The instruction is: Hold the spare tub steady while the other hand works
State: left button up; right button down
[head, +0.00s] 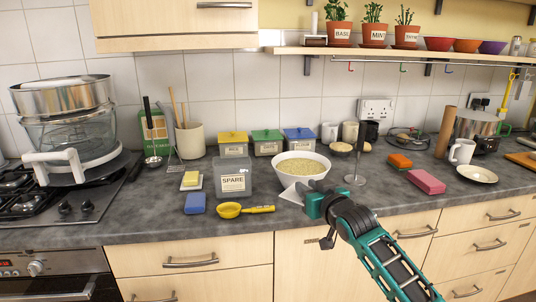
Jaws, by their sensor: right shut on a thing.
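The spare tub (234,181) is a grey, see-through box with a white SPARE label. It stands upright on the dark counter, left of a white bowl (325,174) filled with grainy, pale yellow stuff. My right gripper (307,200) is at the counter's front, just in front of the bowl and right of the tub, apart from the tub. It is shut on a white wedge-shaped piece (291,194), whose far side points left towards the tub. My fingers hide part of that piece. My left gripper is not in view.
A yellow scoop (230,210) and a blue sponge (195,203) lie in front of the tub. Yellow, green and blue lidded tubs (267,144) stand behind it. A metal stand (355,178) is right of the bowl. Pink (426,181) and orange blocks lie further right.

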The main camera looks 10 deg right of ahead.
aim_at(233, 174)
jog(key=i+j, duration=0.1)
jog(key=i, duration=0.4)
jog(key=i+j, duration=0.15)
jog(key=i, duration=0.4)
